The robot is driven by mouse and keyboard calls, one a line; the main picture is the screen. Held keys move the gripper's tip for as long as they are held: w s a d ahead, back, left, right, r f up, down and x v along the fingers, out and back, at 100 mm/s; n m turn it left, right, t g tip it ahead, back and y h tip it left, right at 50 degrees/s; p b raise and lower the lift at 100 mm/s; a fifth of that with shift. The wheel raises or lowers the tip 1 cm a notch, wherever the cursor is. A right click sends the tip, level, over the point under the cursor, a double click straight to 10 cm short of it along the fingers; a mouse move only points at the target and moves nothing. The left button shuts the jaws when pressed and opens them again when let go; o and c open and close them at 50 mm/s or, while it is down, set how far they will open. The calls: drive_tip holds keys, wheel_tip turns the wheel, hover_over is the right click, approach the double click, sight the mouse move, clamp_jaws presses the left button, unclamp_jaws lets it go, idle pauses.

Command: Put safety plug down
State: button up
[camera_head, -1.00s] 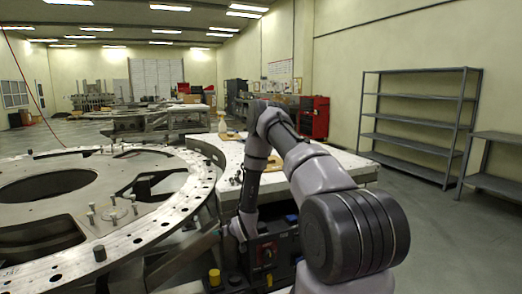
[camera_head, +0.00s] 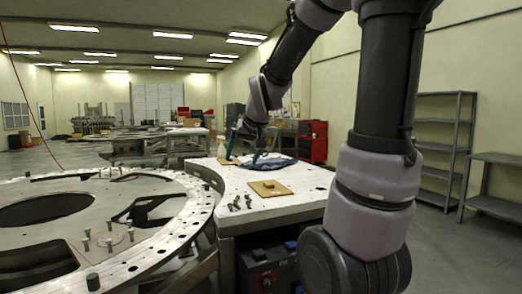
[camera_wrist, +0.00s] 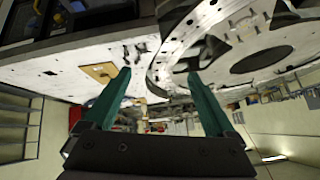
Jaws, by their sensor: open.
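My gripper (camera_head: 244,154) is open above the white curved bench (camera_head: 290,209) in the head view. Its teal fingers are spread, with nothing between them in the wrist view (camera_wrist: 159,76). I cannot make out a safety plug for certain. A yellow part (camera_wrist: 57,20) shows on dark equipment at the upper left of the wrist view, too small to identify. A dark control box (camera_head: 268,270) with a red knob and blue parts sits under the bench.
A tan board with a small block (camera_head: 270,188) and several dark small parts (camera_head: 240,203) lie on the bench. A blue cloth (camera_head: 281,166) lies farther back, near a bottle (camera_head: 196,146). The large ring plate (camera_head: 150,240) with upright pins is at left.

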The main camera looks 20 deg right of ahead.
drive_tip(key=s+a+r, duration=0.1)
drive_tip(key=s+r, duration=0.1)
drive_tip(key=s, duration=0.7)
drive_tip(key=s+a+r+m+g+y, duration=0.1)
drive_tip(key=s+r, duration=0.1)
drive_tip(key=s, duration=0.8)
drive_tip(key=shift+a+r+m+y, duration=0.15)
drive_tip(key=shift+r+m+y, duration=0.05)
drive_tip(key=shift+m+y, duration=0.1)
